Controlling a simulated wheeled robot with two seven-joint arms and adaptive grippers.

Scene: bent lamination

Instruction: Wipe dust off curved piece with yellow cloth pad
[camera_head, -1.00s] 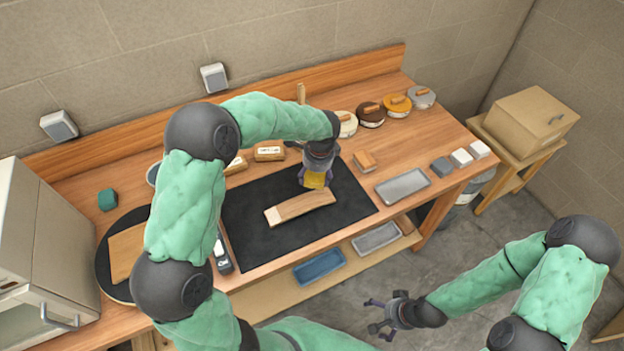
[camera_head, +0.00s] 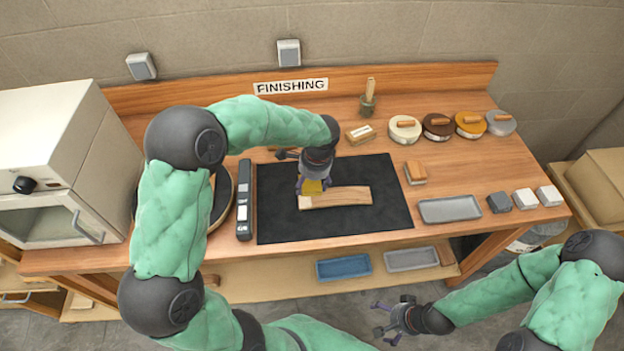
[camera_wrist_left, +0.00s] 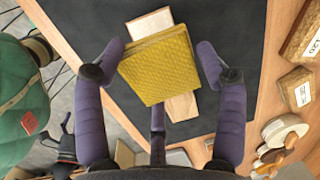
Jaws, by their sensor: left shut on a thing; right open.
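The curved wooden piece (camera_head: 345,196) lies on the black mat (camera_head: 290,226) on the bench. My left gripper (camera_head: 312,186) is over its left end, shut on the yellow cloth pad (camera_head: 316,187). In the left wrist view the textured pad (camera_wrist_left: 160,66) sits between the fingers and covers the middle of the curved piece (camera_wrist_left: 181,106). I cannot tell whether the pad touches the wood. No dust can be made out. My right gripper (camera_head: 388,320) is open and empty, low in front of the bench.
A grey tray (camera_head: 449,210) and several small blocks (camera_head: 524,198) stand to the right of the mat. Several lidded tins (camera_head: 438,127) line the back right. A long black-and-grey tool (camera_head: 244,200) lies at the mat's left edge. A white oven (camera_head: 60,160) stands far left.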

